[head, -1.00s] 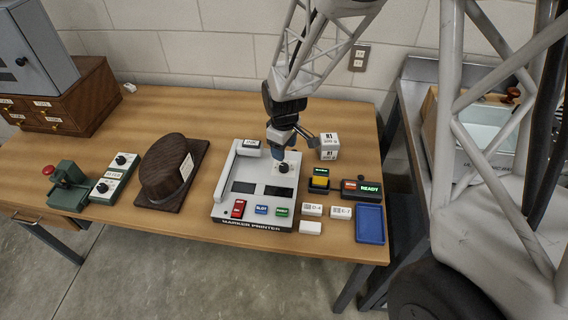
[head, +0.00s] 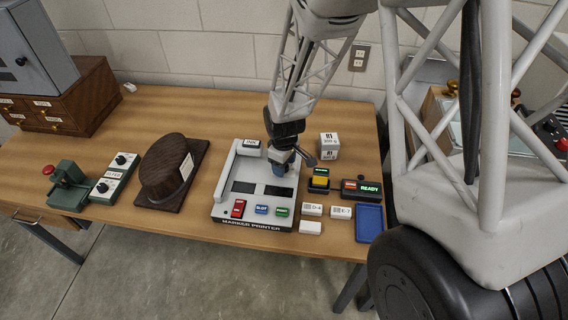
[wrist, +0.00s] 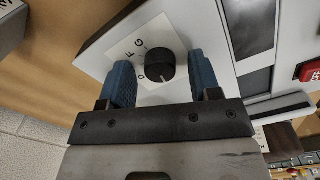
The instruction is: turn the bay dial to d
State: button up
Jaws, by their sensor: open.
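The bay dial (wrist: 160,64) is a round black knob on a white lettered plate (wrist: 128,48) in the wrist view. An F and a G can be read beside it, with another small letter at the lower left. A pale mark shows on the knob's lower side. My gripper (wrist: 162,76) is open, with its blue fingers on either side of the knob and gaps visible between. In the head view my gripper (head: 284,160) is over the upper right of the marker printer (head: 228,205) and hides the dial.
White weight blocks (head: 328,147) stand just right of my gripper. A yellow button box (head: 319,181), a READY display (head: 362,189), white label blocks and a blue tray (head: 369,222) lie to the right. A brown hat form (head: 166,168) stands left.

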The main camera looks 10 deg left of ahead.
jog(key=shift+c, duration=0.3)
jog(key=c, duration=0.9)
jog(key=shift+o, duration=0.2)
jog(key=shift+m, duration=0.5)
jog(key=m, duration=1.1)
jog(key=shift+m, duration=0.4)
jog(key=o, duration=0.9)
